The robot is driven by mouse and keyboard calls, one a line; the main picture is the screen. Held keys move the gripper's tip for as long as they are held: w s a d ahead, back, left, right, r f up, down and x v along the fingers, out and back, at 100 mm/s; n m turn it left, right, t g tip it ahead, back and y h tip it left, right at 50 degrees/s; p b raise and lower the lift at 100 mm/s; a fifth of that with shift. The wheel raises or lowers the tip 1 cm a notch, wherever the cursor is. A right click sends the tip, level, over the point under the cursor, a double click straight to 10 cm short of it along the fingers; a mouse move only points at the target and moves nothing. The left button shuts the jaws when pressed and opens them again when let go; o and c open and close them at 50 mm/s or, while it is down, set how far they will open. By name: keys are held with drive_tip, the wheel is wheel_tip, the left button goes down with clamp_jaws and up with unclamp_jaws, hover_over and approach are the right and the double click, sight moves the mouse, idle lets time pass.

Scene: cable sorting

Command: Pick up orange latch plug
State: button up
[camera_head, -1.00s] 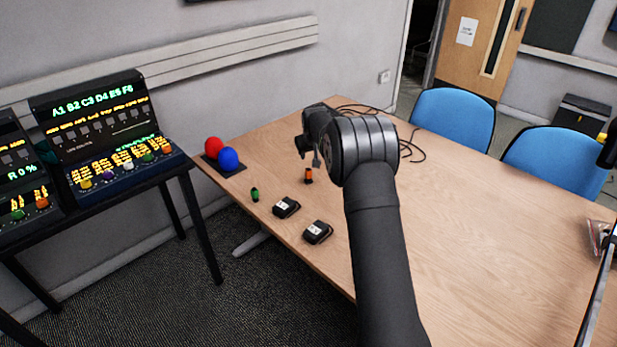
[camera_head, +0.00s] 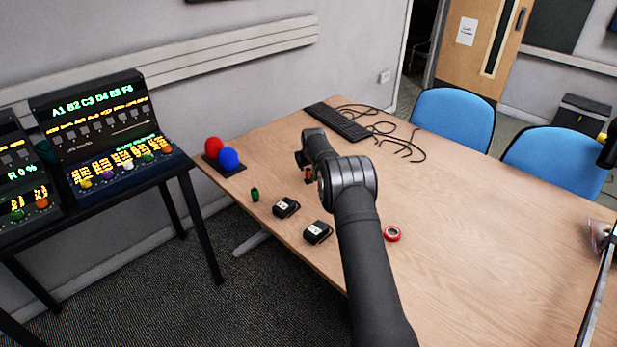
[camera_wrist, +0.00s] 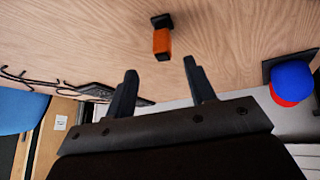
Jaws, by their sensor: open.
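The orange latch plug (camera_wrist: 162,40) stands on the table in the wrist view, with a dark base and an orange body. It lies beyond and between my two open fingers, apart from them. In the head view, part of the orange plug (camera_head: 308,174) shows beside my wrist, the rest hidden behind it. My gripper (camera_wrist: 163,80) is open and empty. In the head view my gripper (camera_head: 303,160) is close to the plug, mostly hidden by my own wrist.
A green plug (camera_head: 255,194) and two black boxes (camera_head: 286,207) (camera_head: 317,232) stand near the table's left edge. Red and blue balls (camera_head: 229,158) sit on a dark pad. A keyboard (camera_head: 338,122), loose cables (camera_head: 400,140) and a red tape roll (camera_head: 392,234) lie elsewhere. The table's right side is mostly clear.

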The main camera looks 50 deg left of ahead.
sight(309, 170)
drive_tip(key=x, duration=0.3)
drive_tip(key=shift+s+f, duration=0.1)
drive_tip(key=shift+s, duration=0.1)
drive_tip(key=shift+x, duration=0.85)
drive_tip(key=shift+a, duration=0.1)
drive_tip(key=shift+c, duration=0.2)
clamp_jaws()
